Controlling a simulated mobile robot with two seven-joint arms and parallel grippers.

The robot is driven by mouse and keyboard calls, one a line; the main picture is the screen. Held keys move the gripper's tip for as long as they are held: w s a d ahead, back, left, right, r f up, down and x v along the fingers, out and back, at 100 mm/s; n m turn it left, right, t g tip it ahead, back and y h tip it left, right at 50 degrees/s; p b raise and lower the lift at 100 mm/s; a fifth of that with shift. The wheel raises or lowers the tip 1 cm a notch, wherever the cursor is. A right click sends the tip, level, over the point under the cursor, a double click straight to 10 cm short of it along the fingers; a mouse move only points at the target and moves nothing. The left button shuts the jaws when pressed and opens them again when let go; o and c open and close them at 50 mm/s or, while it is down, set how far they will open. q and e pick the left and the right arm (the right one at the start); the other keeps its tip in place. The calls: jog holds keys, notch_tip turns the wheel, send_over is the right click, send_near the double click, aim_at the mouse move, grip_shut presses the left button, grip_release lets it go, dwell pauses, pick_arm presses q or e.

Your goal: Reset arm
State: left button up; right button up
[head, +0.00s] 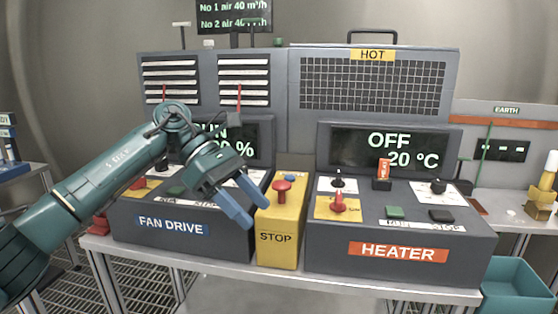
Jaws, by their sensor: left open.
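My left arm comes in from the left, and its gripper (246,204) hangs in front of the fan drive panel (168,227). Its two blue fingers are apart and I see nothing between them. The fingers point down and to the right, just left of the yellow STOP box (276,237) with its red button (282,187). I cannot tell whether they touch anything. The arm and gripper hide part of the fan drive display, which reads "UN" and "0 %". My right gripper is not in view.
The heater panel (398,253) stands right of the STOP box; its display (385,150) reads OFF, 20 °C. It carries a red knob (339,202), black knobs and a green button (395,212). A teal bin (517,284) is at the lower right. The bench's front edge is narrow.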

pick_arm(q)
jog(key=s+d+f+n+t+h+p, duration=0.15)
jog(key=s+d+f+n+h, duration=0.35)
jog(key=d+n+h, duration=0.6)
jog(key=s+a+f+n+t+y+p, duration=0.1)
jog(key=a+f+n+t+y, duration=0.65)
jog(key=n, duration=0.85)
jog(key=s+a+f+n+t+y+p, duration=0.15)
jog(key=a+f+n+t, duration=0.25)
jog(key=f+n+t, duration=0.7)
jog(key=s+a+f+n+g+y, duration=0.3)
jog(key=s+a+f+n, duration=0.1)
jog(key=s+n, duration=0.3)
jog(key=s+a+f+n+g+y, duration=0.2)
jog(key=s+a+f+n+y, duration=0.2)
jog(key=s+f+n, duration=0.3)
jog(key=shift+s+a+f+n+g+y+p, duration=0.3)
jog(key=shift+s+n+g+p, duration=0.15)
jog(key=shift+n, duration=0.65)
